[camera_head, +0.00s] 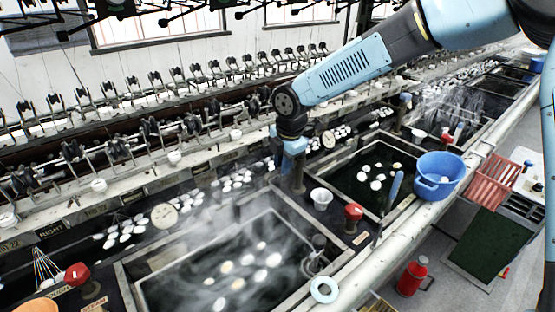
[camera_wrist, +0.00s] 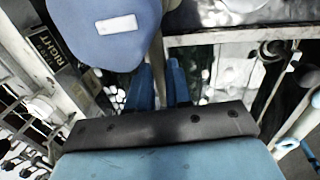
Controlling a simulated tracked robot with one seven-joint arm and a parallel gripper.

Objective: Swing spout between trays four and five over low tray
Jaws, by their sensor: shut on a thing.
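My gripper (camera_head: 289,160) points down from the end of my arm at the divider between two trays. In the wrist view its blue fingers (camera_wrist: 162,85) are close together around a narrow pale bar (camera_wrist: 157,52), apparently the spout. In the head view a grey upright part (camera_head: 297,183) shows just below the gripper; its outlet is hidden or too small to tell. The near tray (camera_head: 130,280) steams and holds pale cocoons in dark water. The farther tray (camera_head: 340,185), to the right, also holds several cocoons. I cannot tell which one is the low tray.
Reeling machinery (camera_head: 120,150) lines the back.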

